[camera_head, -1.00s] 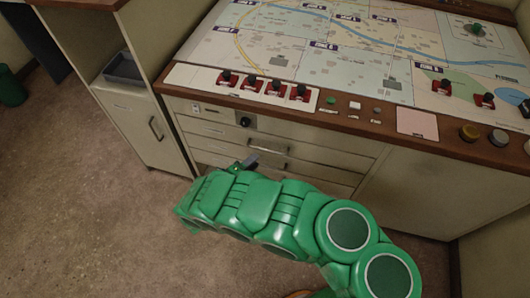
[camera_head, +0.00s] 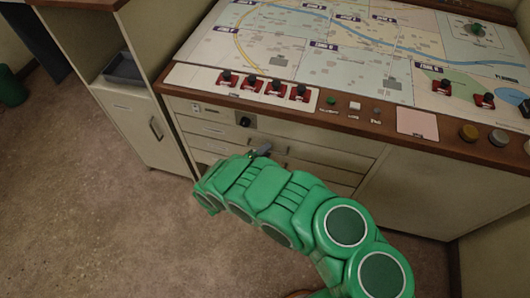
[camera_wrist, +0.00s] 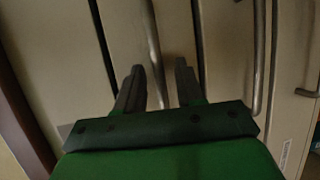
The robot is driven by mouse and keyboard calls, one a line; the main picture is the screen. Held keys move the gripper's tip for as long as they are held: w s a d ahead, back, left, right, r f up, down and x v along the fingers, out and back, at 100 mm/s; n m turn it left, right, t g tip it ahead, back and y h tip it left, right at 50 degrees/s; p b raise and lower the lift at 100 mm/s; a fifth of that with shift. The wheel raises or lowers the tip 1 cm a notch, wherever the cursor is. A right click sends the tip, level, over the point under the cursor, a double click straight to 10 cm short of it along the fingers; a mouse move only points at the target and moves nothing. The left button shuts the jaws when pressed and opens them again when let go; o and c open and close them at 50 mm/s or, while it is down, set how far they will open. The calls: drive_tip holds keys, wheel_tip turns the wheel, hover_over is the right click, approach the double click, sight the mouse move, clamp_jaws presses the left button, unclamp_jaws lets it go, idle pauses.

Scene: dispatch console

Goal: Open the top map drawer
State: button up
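The top map drawer (camera_head: 215,131) is the upper handled drawer in the console front, below the panel with a black knob. It looks closed. Its bar handle (camera_head: 285,151) is partly hidden by my gripper (camera_head: 262,150), which is at the handle's left part. In the wrist view my gripper (camera_wrist: 158,82) is open, with two dark fingers pointing at the drawer fronts. A metal bar handle (camera_wrist: 154,45) runs between the fingers, nearer the left one. I cannot tell whether either finger touches it.
More drawers lie below, mostly hidden by my arm; the wrist view shows another bar handle (camera_wrist: 258,55) to the right. The wooden counter edge (camera_head: 320,126) overhangs the drawers, with red switches (camera_head: 250,84) above. A cabinet (camera_head: 140,125) stands left.

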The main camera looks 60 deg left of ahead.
clamp_jaws()
drive_tip(key=shift+s+d, duration=0.1)
drive_tip(key=shift+d, duration=0.05)
idle(0.4)
drive_tip(key=s+d, duration=2.1)
unclamp_jaws()
drive_tip(key=shift+s, duration=0.1)
idle(0.4)
